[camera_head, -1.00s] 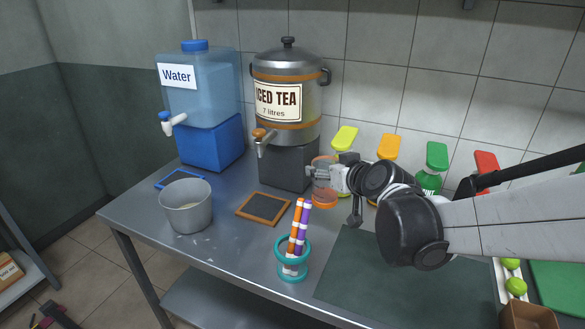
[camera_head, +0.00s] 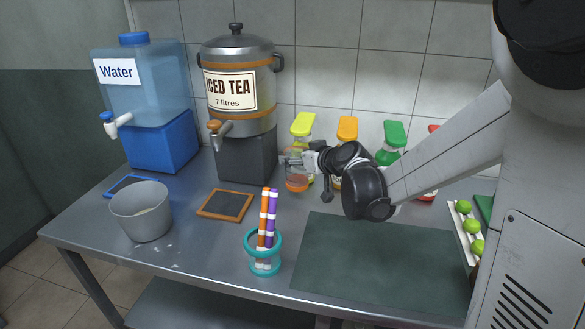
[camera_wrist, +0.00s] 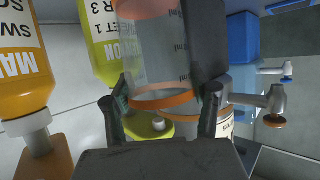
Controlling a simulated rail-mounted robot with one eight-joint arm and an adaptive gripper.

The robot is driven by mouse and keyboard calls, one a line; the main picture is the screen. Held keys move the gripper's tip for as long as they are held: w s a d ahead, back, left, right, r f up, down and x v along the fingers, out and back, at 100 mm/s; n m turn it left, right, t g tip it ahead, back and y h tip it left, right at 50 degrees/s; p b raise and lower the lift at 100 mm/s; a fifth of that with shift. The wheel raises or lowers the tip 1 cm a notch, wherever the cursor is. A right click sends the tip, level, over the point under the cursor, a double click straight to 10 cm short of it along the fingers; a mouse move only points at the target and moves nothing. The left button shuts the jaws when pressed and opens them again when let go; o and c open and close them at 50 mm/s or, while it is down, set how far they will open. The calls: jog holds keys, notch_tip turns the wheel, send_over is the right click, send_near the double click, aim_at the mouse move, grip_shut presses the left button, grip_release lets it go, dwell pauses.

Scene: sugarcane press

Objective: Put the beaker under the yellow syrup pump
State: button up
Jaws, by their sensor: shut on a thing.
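My gripper (camera_head: 297,160) is shut on a clear beaker (camera_head: 297,183) with orange bands, in front of the yellow syrup pump (camera_head: 303,124) in the head view. The beaker hides part of the yellow bottle there. In the wrist view, which looks upside down, the beaker (camera_wrist: 165,50) stands between the fingers of my gripper (camera_wrist: 166,97). The yellow bottle (camera_wrist: 98,35) is just left of it, and its yellow pump head (camera_wrist: 150,126) shows behind the beaker's lower rim. I cannot tell whether the beaker touches the counter.
The iced tea dispenser (camera_head: 238,90) on its dark stand is close to the beaker's left. Orange (camera_head: 347,130), green (camera_head: 394,135) and red pumps stand to the right.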

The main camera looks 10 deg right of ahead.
jog(key=shift+w+d+f+b, duration=0.1)
jog(key=shift+f+b, duration=0.5)
jog(key=shift+f, duration=1.45)
jog(key=shift+c, duration=0.2)
jog(key=shift+f, duration=0.2)
jog(key=o, duration=1.8)
jog(key=shift+r, duration=0.15)
